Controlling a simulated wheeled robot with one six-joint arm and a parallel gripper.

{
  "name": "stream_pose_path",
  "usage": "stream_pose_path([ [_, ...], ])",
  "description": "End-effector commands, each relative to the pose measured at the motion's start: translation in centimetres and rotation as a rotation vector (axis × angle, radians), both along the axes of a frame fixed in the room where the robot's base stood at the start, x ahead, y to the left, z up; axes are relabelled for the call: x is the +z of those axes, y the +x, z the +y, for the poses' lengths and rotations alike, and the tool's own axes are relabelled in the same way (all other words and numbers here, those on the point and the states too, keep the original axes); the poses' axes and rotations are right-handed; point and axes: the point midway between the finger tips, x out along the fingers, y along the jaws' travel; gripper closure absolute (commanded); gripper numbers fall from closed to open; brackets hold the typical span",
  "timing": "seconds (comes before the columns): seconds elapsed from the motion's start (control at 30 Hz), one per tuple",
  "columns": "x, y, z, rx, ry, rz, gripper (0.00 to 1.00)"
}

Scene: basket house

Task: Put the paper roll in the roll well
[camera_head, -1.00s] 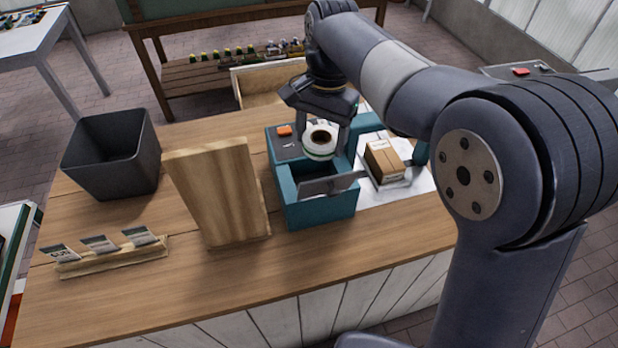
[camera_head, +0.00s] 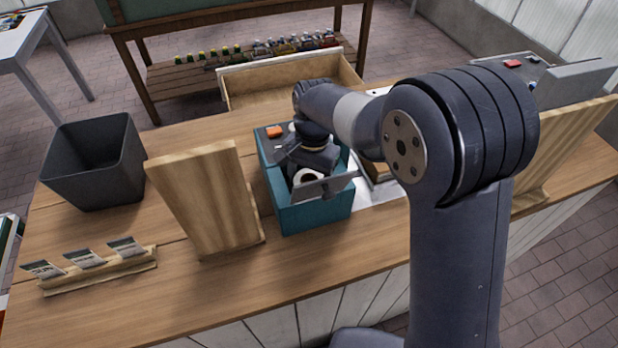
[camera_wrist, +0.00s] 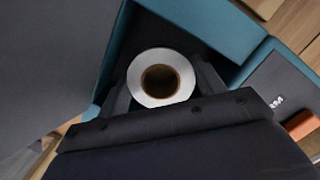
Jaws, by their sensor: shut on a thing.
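The paper roll (camera_head: 306,175) is white with a brown core; it also shows in the wrist view (camera_wrist: 184,76). My gripper (camera_head: 311,168) is shut on it, with one finger on each side of the roll in the wrist view (camera_wrist: 163,88). The teal printer (camera_head: 316,216) stands on the counter with its roll well open at the top. The roll is held core-up within the well opening, between the teal walls (camera_wrist: 222,28). Whether it touches the well floor is hidden.
A wooden board (camera_head: 205,200) stands left of the printer, with a dark bin (camera_head: 95,165) and a card holder (camera_head: 100,270) farther left. An open drawer (camera_head: 290,75) is behind. An orange button (camera_head: 275,132) is on the printer. My arm partly hides a box on the right.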

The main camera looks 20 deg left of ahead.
Motion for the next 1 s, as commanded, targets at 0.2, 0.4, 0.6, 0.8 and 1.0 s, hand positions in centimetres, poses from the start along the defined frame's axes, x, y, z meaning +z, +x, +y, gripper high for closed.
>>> stream_pose_path([
  [0.2, -0.7, 0.0, 0.0, 0.000, 0.001, 0.000, 0.63],
  [0.4, -1.0, 0.0, 0.0, 0.000, 0.000, 0.000, 0.63],
  [0.6, -1.0, 0.0, 0.0, 0.000, 0.000, 0.000, 0.26],
  [0.8, -0.9, 0.0, 0.0, 0.000, 0.001, -0.001, 0.26],
  [1.0, 1.1, 0.3, 0.1, -0.001, 0.005, -0.004, 0.26],
])
